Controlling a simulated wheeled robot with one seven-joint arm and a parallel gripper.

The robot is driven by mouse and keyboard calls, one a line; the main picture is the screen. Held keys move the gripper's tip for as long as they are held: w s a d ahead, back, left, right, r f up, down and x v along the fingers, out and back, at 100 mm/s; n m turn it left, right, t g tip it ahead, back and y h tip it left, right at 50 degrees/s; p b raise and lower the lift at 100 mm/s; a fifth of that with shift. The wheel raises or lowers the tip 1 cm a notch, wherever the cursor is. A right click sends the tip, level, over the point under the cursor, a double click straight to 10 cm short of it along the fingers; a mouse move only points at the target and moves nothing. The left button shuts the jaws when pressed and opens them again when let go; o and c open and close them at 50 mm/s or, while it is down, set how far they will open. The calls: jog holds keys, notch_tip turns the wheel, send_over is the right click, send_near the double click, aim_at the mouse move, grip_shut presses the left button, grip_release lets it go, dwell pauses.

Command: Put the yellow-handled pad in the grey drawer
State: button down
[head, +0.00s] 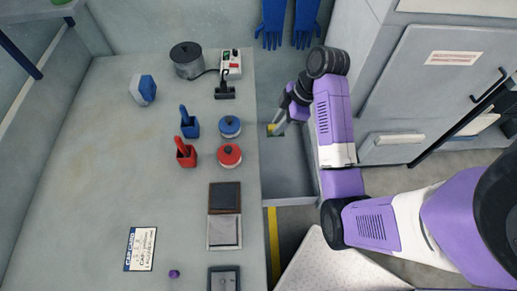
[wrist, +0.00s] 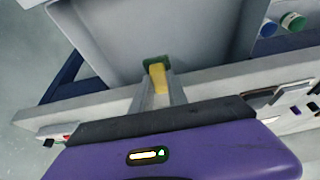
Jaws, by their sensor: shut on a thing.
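The yellow-handled pad (wrist: 157,77) is between the fingers of my gripper (wrist: 158,86) in the wrist view, with its green pad end (wrist: 156,61) pointing away from the palm. In the head view the pad (head: 271,129) is a small yellow and green patch at the tips of my gripper (head: 278,126). The grey drawer (head: 288,178) is pulled out at the right side of the bench. The pad is over the far part of the drawer; its height above the floor is unclear. The drawer's bare grey inside (wrist: 160,25) fills the upper wrist view.
The bench (head: 110,165) left of the drawer holds red and blue containers, a red-lidded pot (head: 229,156), a blue-lidded pot (head: 229,127), dark square plates and a label card (head: 140,249). Blue gloves (head: 288,22) hang behind. A grey cabinet (head: 430,85) stands at the right.

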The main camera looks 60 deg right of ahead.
notch_tip(320, 180, down, 11)
jog(key=b, duration=0.3)
jog(key=w+a, duration=0.1)
jog(key=w+a+p, duration=0.1)
jog(key=w, duration=0.1)
jog(key=shift+a+f, duration=0.2)
jog(key=shift+a, duration=0.05)
jog(key=shift+f, duration=0.35)
jog(key=shift+f, duration=0.1)
jog(key=c, duration=1.3)
grip_release()
